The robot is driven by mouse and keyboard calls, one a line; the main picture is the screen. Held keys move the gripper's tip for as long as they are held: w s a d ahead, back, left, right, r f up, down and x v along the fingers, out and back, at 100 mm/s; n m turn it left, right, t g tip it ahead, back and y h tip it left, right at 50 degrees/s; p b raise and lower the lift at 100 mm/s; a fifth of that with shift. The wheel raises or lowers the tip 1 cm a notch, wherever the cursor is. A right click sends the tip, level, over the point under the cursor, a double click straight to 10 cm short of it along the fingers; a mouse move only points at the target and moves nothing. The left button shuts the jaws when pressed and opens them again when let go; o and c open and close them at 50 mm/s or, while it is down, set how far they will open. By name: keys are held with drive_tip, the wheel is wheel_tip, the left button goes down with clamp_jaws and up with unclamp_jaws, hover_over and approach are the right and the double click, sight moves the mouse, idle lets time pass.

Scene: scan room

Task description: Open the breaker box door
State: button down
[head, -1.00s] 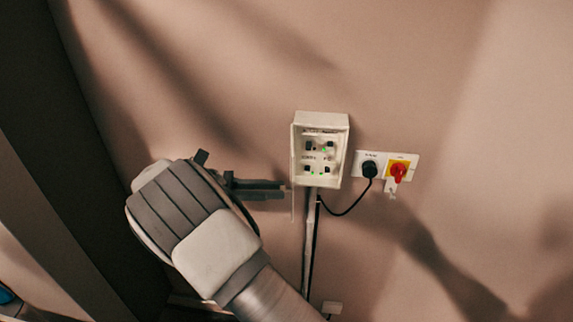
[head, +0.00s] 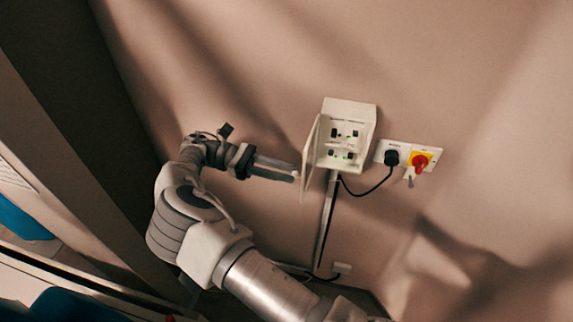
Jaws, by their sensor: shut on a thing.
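The breaker box (head: 366,128) is a cream box on the wall, in the middle right of the head view. Its front is open, showing black switches and small green lights. The breaker box door (head: 312,152) is a thin cream panel standing out from the box's left side, seen at a steep angle. My gripper (head: 294,175) comes from the left, with its fingertips shut at the door's outer edge. The fingertips hide the exact part of the door that they hold.
Right of the box is a wall plate with a black plug (head: 391,158) and a red rotary switch (head: 420,162) on yellow. A black cable (head: 372,191) loops from the plug to below the box. A dark panel stands at left.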

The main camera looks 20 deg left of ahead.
idle(0.3)
drive_tip(key=c, duration=0.7)
unclamp_jaws()
drive_tip(key=shift+c, duration=0.2)
drive_tip(key=shift+r, duration=0.1)
drive_tip(key=d+r+b, duration=0.3)
drive_tip(key=d+r, duration=0.7)
drive_tip(key=d, duration=0.1)
drive_tip(key=shift+w+d+r, duration=0.35)
drive_tip(key=shift+w+r, duration=0.05)
drive_tip(key=shift+w, duration=0.05)
